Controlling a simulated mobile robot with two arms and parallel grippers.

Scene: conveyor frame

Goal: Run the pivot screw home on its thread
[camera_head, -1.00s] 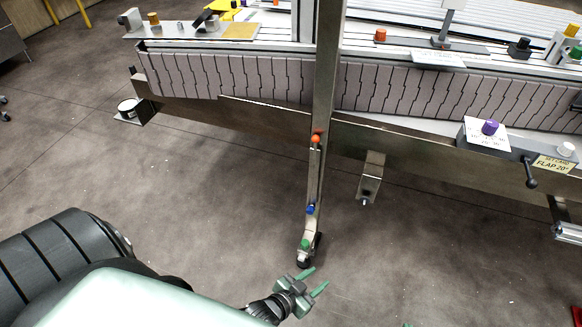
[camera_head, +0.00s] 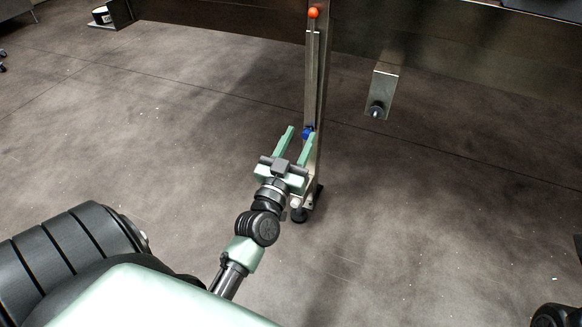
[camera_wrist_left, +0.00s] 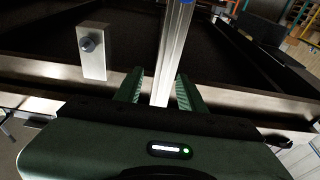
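Several knobs sit on an upright metal leg (camera_head: 314,75): an orange knob (camera_head: 313,13) at the top and a blue knob (camera_head: 307,133) lower down. The frames do not show which part is the pivot screw. My left gripper (camera_head: 299,134) is open in front of the leg, its fingertips on either side of the blue knob in the picture; contact cannot be told. In the left wrist view the pale leg (camera_wrist_left: 173,55) runs between the two open green fingers, with a bit of blue (camera_wrist_left: 186,2) at the top edge. The green knob is hidden. My right gripper is not in view.
A metal bracket (camera_head: 383,85) with a dark round screw end (camera_head: 376,111) hangs right of the leg; it also shows in the left wrist view (camera_wrist_left: 95,60). A dark conveyor beam (camera_head: 440,45) crosses behind. The floor around the leg is clear.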

